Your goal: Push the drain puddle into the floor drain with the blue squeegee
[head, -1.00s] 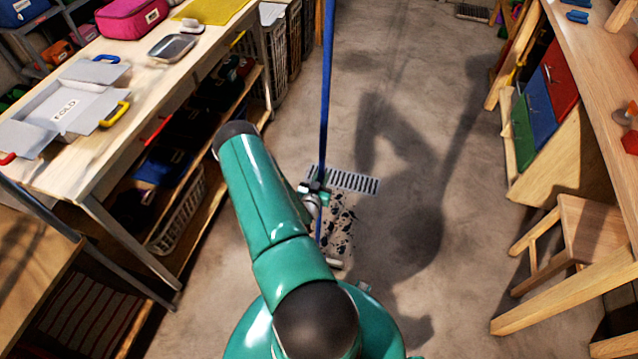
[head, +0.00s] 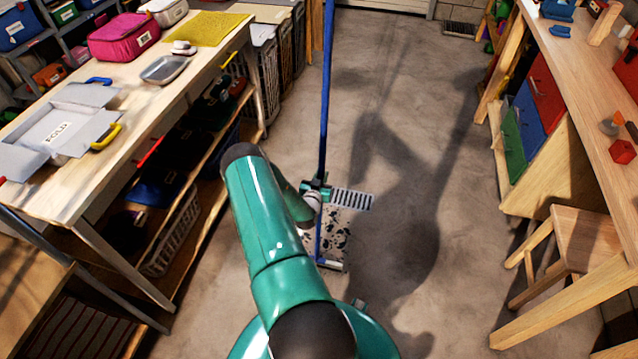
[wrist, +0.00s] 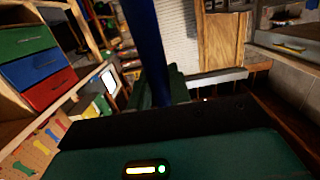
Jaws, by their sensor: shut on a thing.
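The blue squeegee (head: 324,90) stands nearly upright, its long handle held in my gripper (head: 316,188). Its pale head (head: 330,265) is low at the near edge of the puddle; I cannot tell whether it touches the floor. The drain puddle (head: 338,232) is a dark, speckled patch on the concrete, partly hidden by my arm and the handle. The slotted floor drain (head: 354,200) lies just beyond the puddle. In the wrist view the blue handle (wrist: 148,45) rises from my gripper, whose fingertips are mostly hidden.
On the right are a wooden bench (head: 580,90), coloured drawers (head: 530,125) and a stool (head: 585,240). The concrete floor between them is clear. A second grate (head: 459,30) lies far back.

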